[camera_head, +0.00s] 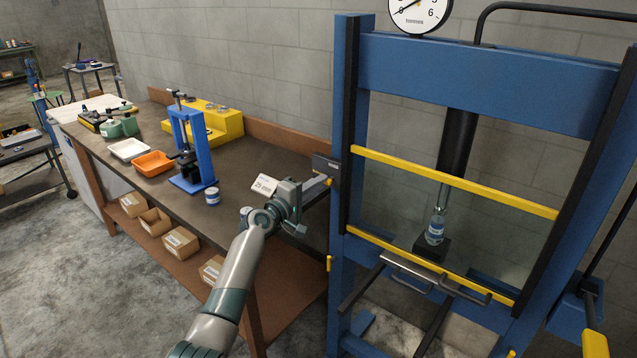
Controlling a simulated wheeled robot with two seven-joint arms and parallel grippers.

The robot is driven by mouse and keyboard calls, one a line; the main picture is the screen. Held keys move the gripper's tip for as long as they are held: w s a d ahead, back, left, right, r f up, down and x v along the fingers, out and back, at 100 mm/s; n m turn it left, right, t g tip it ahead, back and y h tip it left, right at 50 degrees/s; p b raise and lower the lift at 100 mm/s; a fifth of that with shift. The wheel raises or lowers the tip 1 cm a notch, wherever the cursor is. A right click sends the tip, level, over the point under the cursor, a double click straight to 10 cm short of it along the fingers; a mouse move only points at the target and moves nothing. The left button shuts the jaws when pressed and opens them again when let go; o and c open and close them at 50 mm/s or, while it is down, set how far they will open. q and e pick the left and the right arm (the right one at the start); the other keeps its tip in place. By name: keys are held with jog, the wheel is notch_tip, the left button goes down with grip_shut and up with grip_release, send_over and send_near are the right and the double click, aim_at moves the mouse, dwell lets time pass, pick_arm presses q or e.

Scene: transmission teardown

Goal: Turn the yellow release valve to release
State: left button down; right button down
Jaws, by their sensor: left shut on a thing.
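The blue shop press (352,130) stands at the right, with a gauge (420,12) on top. My left gripper (318,187) reaches to the press's left upright from the left. My right gripper is not in view.
Yellow guard bars (450,180) cross the press front, with a small labelled bottle-like part (435,229) behind them. The workbench (235,215) at left bears a small blue press (188,150), an orange tray (153,164) and a label card (264,184) close to my gripper.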

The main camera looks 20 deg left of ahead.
pick_arm(q)
jog(key=shift+f+n, duration=0.1)
jog(key=shift+n, duration=0.3)
jog(key=c, duration=1.8)
grip_release()
jog(key=shift+s+a, duration=0.1)
jog(key=shift+s, duration=0.05)
jog(key=b+v, duration=0.2)
jog(key=v, duration=1.5)
jog(key=shift+b, duration=0.35)
